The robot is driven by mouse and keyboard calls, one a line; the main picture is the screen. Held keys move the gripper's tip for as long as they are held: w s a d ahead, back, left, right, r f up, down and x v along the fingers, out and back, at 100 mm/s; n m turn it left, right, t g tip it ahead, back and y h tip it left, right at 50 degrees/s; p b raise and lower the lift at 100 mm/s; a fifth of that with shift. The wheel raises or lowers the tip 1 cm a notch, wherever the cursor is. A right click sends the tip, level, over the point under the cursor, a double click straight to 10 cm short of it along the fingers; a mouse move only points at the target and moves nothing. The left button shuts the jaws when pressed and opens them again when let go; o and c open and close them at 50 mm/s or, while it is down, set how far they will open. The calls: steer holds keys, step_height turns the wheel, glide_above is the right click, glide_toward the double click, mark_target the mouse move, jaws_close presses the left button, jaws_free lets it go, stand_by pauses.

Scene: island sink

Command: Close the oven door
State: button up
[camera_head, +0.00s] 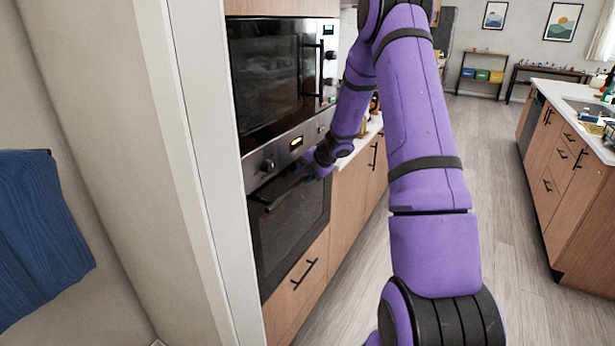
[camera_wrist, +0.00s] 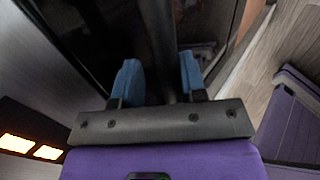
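The oven door (camera_head: 290,232) is the dark glass front of the lower oven, below a control panel with a knob and a lit display. It looks flush, or nearly flush, with the cabinet front; no clear gap shows. Its dark bar handle (camera_head: 272,201) runs along the top edge. My gripper (camera_head: 310,172) is at the handle's right end, partly hidden by my wrist. In the wrist view my gripper (camera_wrist: 158,72) has its two blue fingers apart, with the dark handle (camera_wrist: 157,30) running between them. I see no clear finger contact with the bar.
A microwave-like upper oven (camera_head: 275,75) sits above. A wooden drawer (camera_head: 298,285) is below the door. A pale wall edge (camera_head: 190,170) stands close on the left. An island with a sink (camera_head: 580,160) is at right, with open floor (camera_head: 515,240) between.

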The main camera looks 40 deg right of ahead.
steer(key=shift+s, duration=0.1)
stand_by(0.4)
steer(key=v, duration=1)
steer(key=shift+s+r, duration=0.25)
steer(key=shift+d, duration=0.15)
steer(key=s+a+r+n+g, duration=0.1)
steer(key=s+a+r+n, duration=0.4)
steer(key=a+r+n, duration=0.45)
steer(key=s+a+r+n+g, duration=0.1)
steer(key=s+a+r+n, duration=0.55)
steer(key=a+n, duration=0.65)
steer(key=s+a+r+n+h, duration=0.1)
steer(key=s+a+r+n, duration=0.1)
steer(key=s+n, duration=0.8)
steer(key=s+a+r+n+h, duration=0.2)
steer(key=s+n, duration=0.8)
steer(key=n, duration=0.7)
steer(key=shift+s+a+r, duration=0.35)
steer(key=shift+a+r, duration=0.1)
steer(key=shift+r, duration=0.05)
steer(key=shift+o, duration=0.3)
